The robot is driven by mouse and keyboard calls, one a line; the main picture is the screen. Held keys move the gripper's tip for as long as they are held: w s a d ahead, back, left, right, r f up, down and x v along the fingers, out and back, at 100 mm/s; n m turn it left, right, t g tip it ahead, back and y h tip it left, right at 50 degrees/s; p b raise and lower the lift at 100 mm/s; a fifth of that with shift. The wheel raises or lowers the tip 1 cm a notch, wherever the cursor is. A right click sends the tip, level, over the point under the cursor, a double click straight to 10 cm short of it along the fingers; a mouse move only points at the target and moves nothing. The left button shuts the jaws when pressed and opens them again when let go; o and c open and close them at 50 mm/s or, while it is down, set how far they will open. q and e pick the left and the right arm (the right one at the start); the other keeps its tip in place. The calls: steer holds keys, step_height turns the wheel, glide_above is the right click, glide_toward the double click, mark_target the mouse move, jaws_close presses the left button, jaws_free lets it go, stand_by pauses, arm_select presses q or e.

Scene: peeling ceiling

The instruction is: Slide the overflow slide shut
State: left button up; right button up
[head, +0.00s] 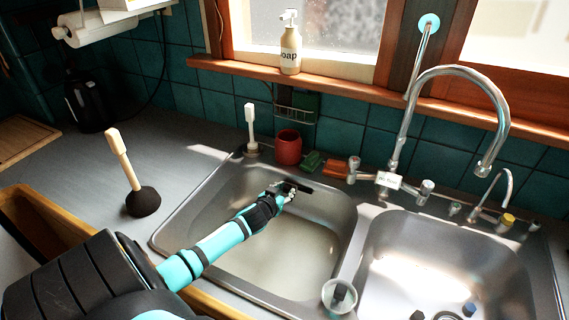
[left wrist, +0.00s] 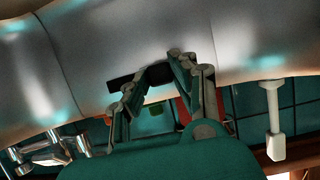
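The overflow slide is a dark bar (head: 304,189) on the back wall of the left sink basin (head: 262,250). My left gripper (head: 284,190) is at the bar's left part and hides some of it. In the left wrist view the dark bar (left wrist: 122,83) runs across between and beyond the two fingers. My left gripper (left wrist: 156,73) is open there, its fingers apart on either side of a dark piece of the bar. I cannot tell whether the fingers touch it. My right gripper is in neither view.
A red cup (head: 288,147), a green sponge (head: 312,161) and a white-handled brush (head: 251,130) stand behind the left basin. The tap (head: 400,130) rises to the right. A plunger (head: 130,178) stands on the left counter. A glass (head: 340,296) is on the basin divider.

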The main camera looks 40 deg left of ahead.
arm_select(q)
jaws_close()
steer(key=d, duration=0.1)
steer(key=w+d, duration=0.1)
steer(key=d, duration=0.3)
steer(key=shift+w+d, duration=0.1)
steer(key=shift+w, duration=0.2)
steer(key=shift+o, duration=0.4)
jaws_free()
steer(key=o, duration=0.5)
steer(key=shift+d, duration=0.1)
steer(key=shift+c, duration=0.2)
